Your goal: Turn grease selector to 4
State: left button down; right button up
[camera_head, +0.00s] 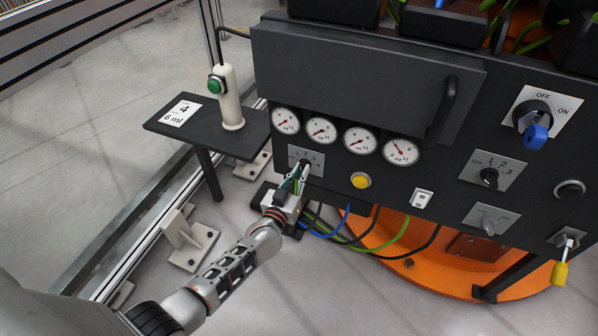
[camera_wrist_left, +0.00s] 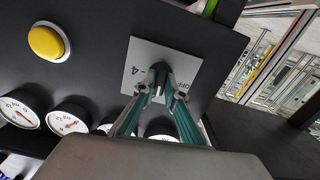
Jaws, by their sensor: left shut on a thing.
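The grease selector is a black knob (camera_wrist_left: 159,70) on a light grey plate (camera_wrist_left: 188,64), low on the dark panel. In the left wrist view the plate shows upside down, with "4" on the left and "OFF" on the right. My left gripper (camera_head: 303,168) is at this plate (camera_head: 313,155) in the head view, below the left gauges. Its fingertips (camera_wrist_left: 161,86) are shut on the knob, one on each side. The fingers and knob overlap, so I cannot tell which mark the knob points to. My right gripper is not in view.
A card reading "4" and "6 ml" (camera_head: 181,113) lies on a dark side shelf (camera_head: 205,135) beside a white post with a green button (camera_head: 230,98). A yellow button (camera_head: 361,181) is right of the selector. Another selector knob (camera_head: 489,176) is farther right. Cables (camera_head: 345,228) hang below.

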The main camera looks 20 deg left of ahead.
pick_arm(q)
jog(key=shift+r+m, duration=0.1)
jog(key=shift+m, duration=0.5)
jog(key=m, duration=0.5)
jog(key=m+b, duration=0.1)
jog(key=m, duration=1)
jog(key=shift+d+f+b, duration=0.1)
jog(key=shift+f+b, duration=0.15)
jog(key=shift+b, duration=0.05)
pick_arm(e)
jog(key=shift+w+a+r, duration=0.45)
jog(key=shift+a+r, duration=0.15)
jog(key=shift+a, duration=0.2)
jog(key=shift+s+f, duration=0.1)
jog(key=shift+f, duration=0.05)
pick_arm(q)
jog(key=c, duration=2.2)
grip_release()
jog(key=shift+o, duration=0.6)
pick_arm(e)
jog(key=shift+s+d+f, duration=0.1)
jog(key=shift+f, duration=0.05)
pick_arm(q)
jog(key=shift+r, duration=0.1)
